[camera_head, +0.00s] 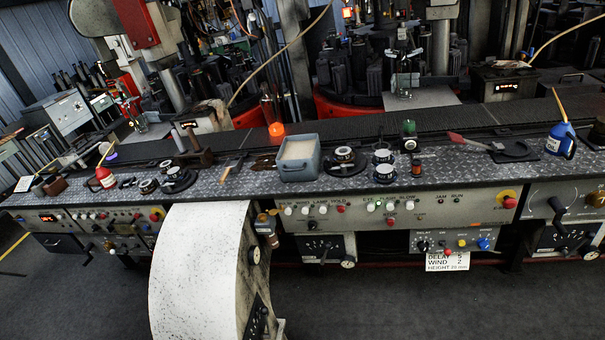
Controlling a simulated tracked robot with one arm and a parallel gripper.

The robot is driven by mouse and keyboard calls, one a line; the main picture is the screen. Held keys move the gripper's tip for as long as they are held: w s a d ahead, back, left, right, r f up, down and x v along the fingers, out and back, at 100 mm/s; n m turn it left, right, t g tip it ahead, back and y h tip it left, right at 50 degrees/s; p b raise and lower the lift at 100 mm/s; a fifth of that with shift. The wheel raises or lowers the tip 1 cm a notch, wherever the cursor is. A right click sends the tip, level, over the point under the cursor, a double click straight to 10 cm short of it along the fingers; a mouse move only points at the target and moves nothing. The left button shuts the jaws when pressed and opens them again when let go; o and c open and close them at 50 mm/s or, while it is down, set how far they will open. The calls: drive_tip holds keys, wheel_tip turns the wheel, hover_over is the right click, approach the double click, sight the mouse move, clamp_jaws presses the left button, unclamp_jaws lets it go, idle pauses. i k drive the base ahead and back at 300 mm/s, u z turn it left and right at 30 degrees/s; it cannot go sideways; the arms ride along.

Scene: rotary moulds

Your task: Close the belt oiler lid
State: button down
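I cannot tell for sure which thing is the belt oiler. A blue-grey open-topped box (299,172) with a pale inside stands on the metal tread-plate ledge near the middle. I cannot make out a separate lid on it. A red oil can (105,177) stands on the ledge at the left, and a blue oil can (561,141) stands at the right. My gripper is not in view, so I cannot see whether it is open or shut.
A speckled white curved cover (199,275) juts forward from the console at lower left. Control panels with knobs (400,208) run below the ledge. A dark conveyor belt (340,128) runs behind it, with moulding machinery beyond. The dark floor (440,305) in front is clear.

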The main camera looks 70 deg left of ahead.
sight(274, 212)
drive_tip(key=u, duration=0.45)
drive_tip(key=i, duration=1.1)
drive_tip(key=u, duration=0.7)
drive_tip(key=k, duration=0.75)
drive_tip(key=u, duration=0.2)
drive_tip(key=i, duration=0.8)
drive_tip(key=z, duration=0.1)
